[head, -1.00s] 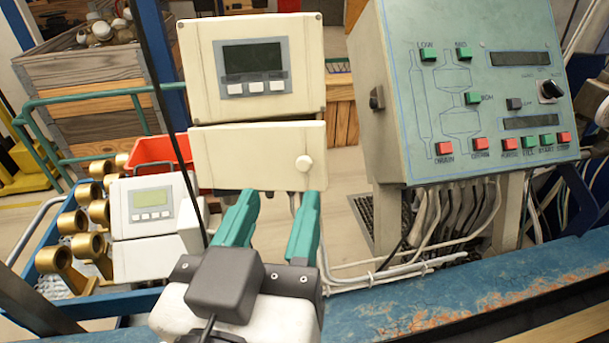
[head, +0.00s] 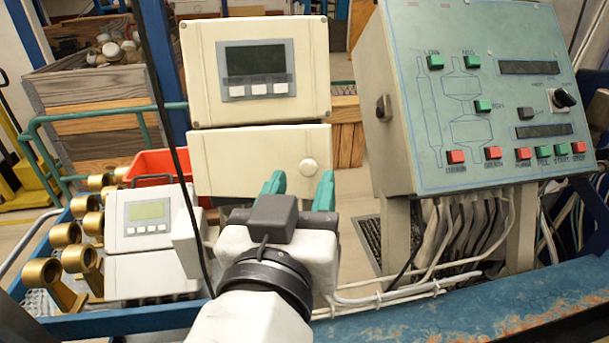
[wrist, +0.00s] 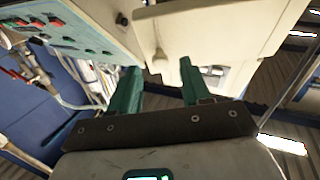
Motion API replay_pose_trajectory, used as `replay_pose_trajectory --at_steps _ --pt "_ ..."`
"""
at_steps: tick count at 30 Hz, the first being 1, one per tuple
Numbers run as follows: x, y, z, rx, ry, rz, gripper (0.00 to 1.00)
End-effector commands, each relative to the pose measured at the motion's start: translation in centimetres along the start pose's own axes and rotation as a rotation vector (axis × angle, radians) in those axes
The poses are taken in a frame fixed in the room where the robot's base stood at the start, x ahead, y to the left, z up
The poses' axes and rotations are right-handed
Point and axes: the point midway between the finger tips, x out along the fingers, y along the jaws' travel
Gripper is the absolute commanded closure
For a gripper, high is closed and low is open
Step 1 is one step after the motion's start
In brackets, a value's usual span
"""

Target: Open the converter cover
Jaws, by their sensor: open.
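The converter (head: 215,62) is a cream box with a dark display and several white buttons. Its lower cover (head: 235,160) is a cream panel with a round knob (head: 309,167) near its right side, and it looks closed. My gripper (head: 299,180) is open, its green fingers just below and in front of the cover's lower right part, one to each side of the knob in the picture. In the wrist view the open fingers (wrist: 158,72) point toward the cream housing (wrist: 215,35), with a knob-like protrusion (wrist: 158,58) between them. I cannot tell whether they touch it.
A green-grey control panel (head: 420,130) with red and green buttons stands at the right. A smaller white meter (head: 150,215), brass fittings (head: 70,235) and a red bin (head: 160,162) are at the left. A blue beam (head: 480,315) and cables (head: 400,285) lie below right.

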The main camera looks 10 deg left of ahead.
Motion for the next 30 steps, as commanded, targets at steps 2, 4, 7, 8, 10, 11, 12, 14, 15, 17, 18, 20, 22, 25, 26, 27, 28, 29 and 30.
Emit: replay_pose_trajectory --at_steps 2,4,7,8,10,11,12,14,15,17,18,20,22,25,26,27,28,29,30 --pt "1.0 0.0 -0.1 -0.001 0.001 0.000 0.52" --pt "1.6 0.0 0.0 -0.001 0.000 0.001 0.52" --pt "2.2 0.0 0.0 -0.001 0.000 -0.001 0.52" --pt "2.3 0.0 0.0 0.000 0.000 -0.001 0.52" --pt "2.4 0.0 0.0 0.000 0.001 -0.001 0.52" --pt "2.4 -0.1 0.0 0.000 0.001 -0.001 0.52" --pt "2.4 -0.1 0.0 0.000 0.001 -0.001 0.52" --pt "2.4 -0.1 0.0 0.000 0.001 -0.001 0.52" --pt "2.4 -0.1 0.0 0.000 0.001 -0.001 0.52" --pt "2.4 -0.1 0.0 0.000 0.000 -0.001 0.54" --pt "2.3 -0.1 0.0 0.000 0.000 -0.001 0.58" --pt "2.3 -0.1 0.0 0.000 0.000 -0.001 0.64" --pt "2.3 -0.1 0.0 0.000 0.000 -0.001 0.71" --pt "2.3 -0.1 0.0 0.000 0.000 -0.001 0.80" --pt "2.3 -0.1 0.0 0.000 0.000 -0.001 0.83" --pt "2.3 -0.1 0.0 0.000 0.000 -0.001 0.87" --pt "2.3 -0.1 0.0 0.000 0.000 -0.001 0.90" --pt "2.3 -0.1 0.0 0.000 0.000 -0.001 0.93" --pt "2.3 -0.1 0.0 0.000 0.000 -0.001 0.96"
